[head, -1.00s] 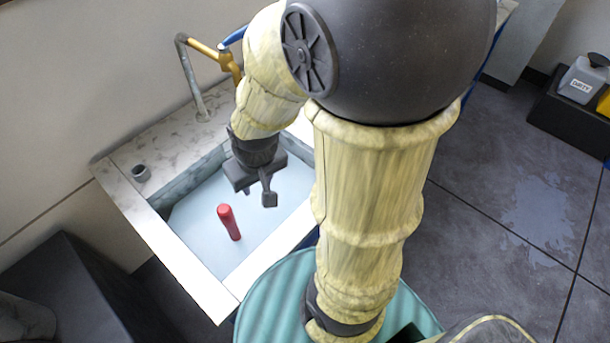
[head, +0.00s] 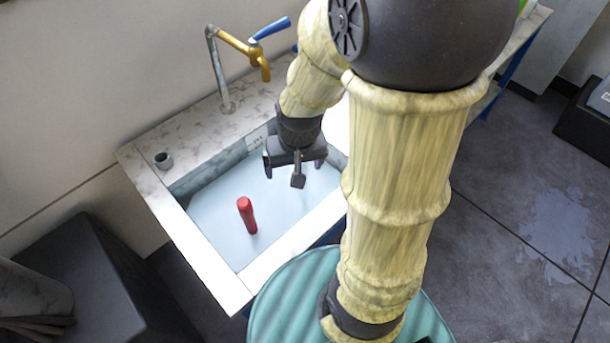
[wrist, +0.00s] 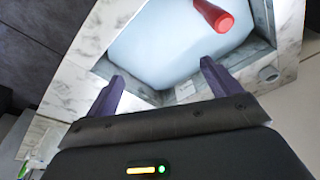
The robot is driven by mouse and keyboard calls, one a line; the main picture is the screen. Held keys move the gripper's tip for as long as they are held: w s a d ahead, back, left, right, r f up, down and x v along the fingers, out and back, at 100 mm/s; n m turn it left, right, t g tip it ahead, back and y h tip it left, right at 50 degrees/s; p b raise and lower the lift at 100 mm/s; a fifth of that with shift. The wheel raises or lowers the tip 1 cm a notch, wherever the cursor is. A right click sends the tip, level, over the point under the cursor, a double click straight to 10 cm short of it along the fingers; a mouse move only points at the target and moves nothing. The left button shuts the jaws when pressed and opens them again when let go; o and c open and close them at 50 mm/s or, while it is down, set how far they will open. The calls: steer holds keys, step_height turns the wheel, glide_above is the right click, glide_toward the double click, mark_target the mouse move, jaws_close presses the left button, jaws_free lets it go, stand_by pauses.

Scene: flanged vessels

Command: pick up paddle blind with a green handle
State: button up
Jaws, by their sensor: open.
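I see no green handle in either view. A red handle (head: 247,215) sticks up from cloudy pale-blue water in a sink (head: 190,236); whatever is below the surface is hidden. The red handle also shows at the top of the wrist view (wrist: 214,16). My gripper (head: 294,168) is open and empty over the sink, behind and to the right of the red handle in the head view. In the wrist view its two dark purple fingers (wrist: 161,78) are apart with nothing between them, and the red handle lies beyond the right finger.
The sink has a pale marble rim (head: 200,264) around it. A brass tap with a blue lever (head: 240,45) stands at the back. A small grey cup-like fitting (head: 163,160) sits on the left rim. A dark box (head: 90,270) stands at lower left.

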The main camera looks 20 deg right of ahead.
steer(key=w+d+f+m+g+p, duration=0.1)
steer(key=w+d+f+m+p, duration=0.1)
steer(key=w+d+f+m, duration=0.4)
steer(key=m+g, duration=0.1)
steer(key=m, duration=0.5)
glide_above(320, 184)
step_height(320, 184, down, 6)
steer(key=shift+s+f+p, duration=0.1)
steer(key=shift+f+p, duration=0.1)
steer(key=shift+p, duration=0.2)
step_height(320, 184, down, 12)
steer(key=shift+f+p, duration=0.1)
steer(key=shift+p, duration=0.95)
steer(key=shift+f, duration=0.1)
steer(key=shift+f+p, duration=1.05)
steer(key=shift+f, duration=1.45)
